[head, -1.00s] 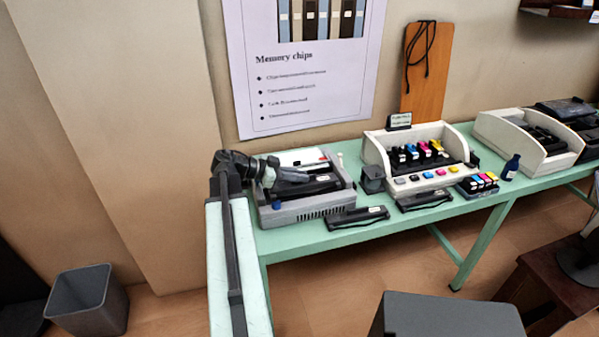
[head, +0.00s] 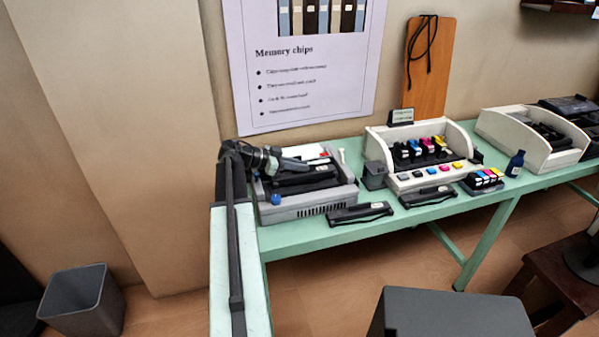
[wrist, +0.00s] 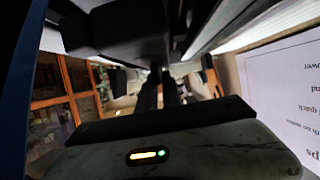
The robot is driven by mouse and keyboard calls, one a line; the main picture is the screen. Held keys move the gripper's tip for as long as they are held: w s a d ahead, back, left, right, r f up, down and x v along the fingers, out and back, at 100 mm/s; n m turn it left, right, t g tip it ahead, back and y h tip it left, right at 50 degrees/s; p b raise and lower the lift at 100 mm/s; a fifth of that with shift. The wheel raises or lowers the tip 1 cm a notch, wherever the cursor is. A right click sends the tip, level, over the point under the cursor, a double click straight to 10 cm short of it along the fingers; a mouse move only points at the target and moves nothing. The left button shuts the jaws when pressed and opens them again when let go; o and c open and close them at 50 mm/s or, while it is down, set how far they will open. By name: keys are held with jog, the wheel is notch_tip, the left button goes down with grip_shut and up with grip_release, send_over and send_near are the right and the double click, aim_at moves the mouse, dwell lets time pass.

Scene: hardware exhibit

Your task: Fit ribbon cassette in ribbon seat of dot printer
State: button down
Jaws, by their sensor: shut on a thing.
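The dot printer (head: 330,199) is a grey box with an open top at the left end of the green table, with a blue knob on its front left. My gripper (head: 303,165) is over its open top, shut on a dark, long thing, seemingly the ribbon cassette (head: 308,182). The cassette lies level over the printer's inside. I cannot tell whether it touches the ribbon seat, which is hidden under it and my gripper. In the wrist view my gripper's dark fingers (wrist: 160,85) reach forward between dark, blurred parts.
Two black cassettes lie in front on the green table (head: 300,236): one (head: 360,213) by the printer, one (head: 428,197) to its right. A wall poster (head: 305,80) hangs behind.

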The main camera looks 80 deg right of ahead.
jog(key=shift+f+b, duration=0.5)
jog(key=shift+b, duration=0.1)
jog(key=c, duration=1.5)
grip_release()
jog(key=shift+r+p, duration=1.05)
jog(key=p+v, duration=0.2)
jog(key=v, duration=0.3)
jog(key=p+v, duration=0.1)
jog(key=v, duration=0.5)
jog(key=shift+w+a+f+p, duration=0.1)
jog(key=shift+w+a+p, duration=0.2)
jog(key=shift+p, duration=0.1)
jog(key=shift+d, duration=0.1)
